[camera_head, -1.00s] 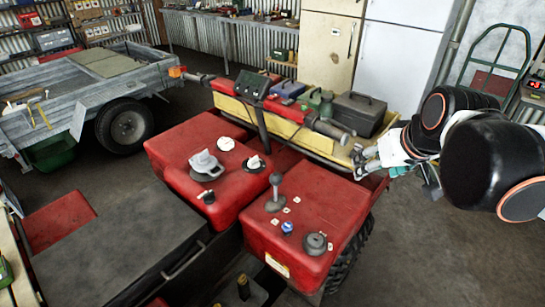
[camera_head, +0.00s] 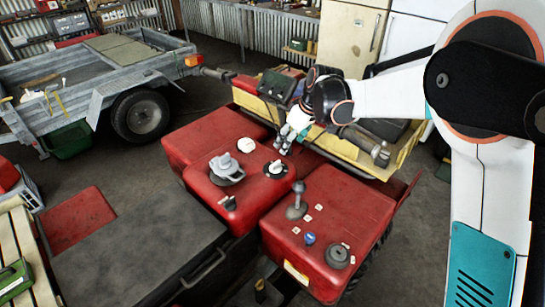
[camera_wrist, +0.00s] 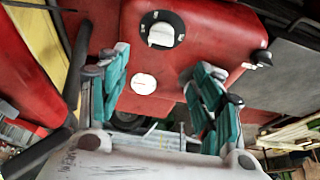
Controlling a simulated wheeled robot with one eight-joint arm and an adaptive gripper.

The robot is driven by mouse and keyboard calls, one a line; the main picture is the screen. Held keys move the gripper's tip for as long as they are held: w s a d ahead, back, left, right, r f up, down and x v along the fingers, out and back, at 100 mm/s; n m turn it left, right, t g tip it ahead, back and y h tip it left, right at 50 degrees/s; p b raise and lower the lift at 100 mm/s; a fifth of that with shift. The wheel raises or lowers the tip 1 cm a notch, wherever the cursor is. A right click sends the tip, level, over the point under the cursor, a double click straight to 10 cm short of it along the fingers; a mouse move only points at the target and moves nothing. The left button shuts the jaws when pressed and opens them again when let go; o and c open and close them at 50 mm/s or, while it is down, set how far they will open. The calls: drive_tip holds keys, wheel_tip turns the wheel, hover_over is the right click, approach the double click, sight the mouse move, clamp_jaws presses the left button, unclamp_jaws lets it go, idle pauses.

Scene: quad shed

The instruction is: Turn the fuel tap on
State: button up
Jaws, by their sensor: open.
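The likely fuel tap is a white knob on a round black dial (camera_head: 276,169), set on the right part of the red tank (camera_head: 215,193). In the wrist view the white knob (camera_wrist: 161,35) shows near the top, beyond the fingertips. My gripper (camera_head: 283,143) is above and just behind the knob, apart from it. In the wrist view my gripper (camera_wrist: 158,68) is open, its teal fingers spread with nothing between them. A flat white disc (camera_wrist: 143,83) shows on the red surface between the fingers in that view.
A grey filler cap (camera_head: 226,169) and a small black knob (camera_head: 230,203) stand on the tank. A tall lever (camera_head: 297,200) rises from the red panel to the right. The yellow rack (camera_head: 360,155) with boxes lies behind. A trailer (camera_head: 90,80) stands at left.

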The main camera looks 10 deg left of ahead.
sight(276, 163)
drive_tip(key=b+x, duration=0.2)
drive_tip(key=x, duration=1.2)
drive_tip(key=shift+s+b, duration=0.15)
drive_tip(key=shift+b, duration=0.25)
drive_tip(key=c, duration=1.1)
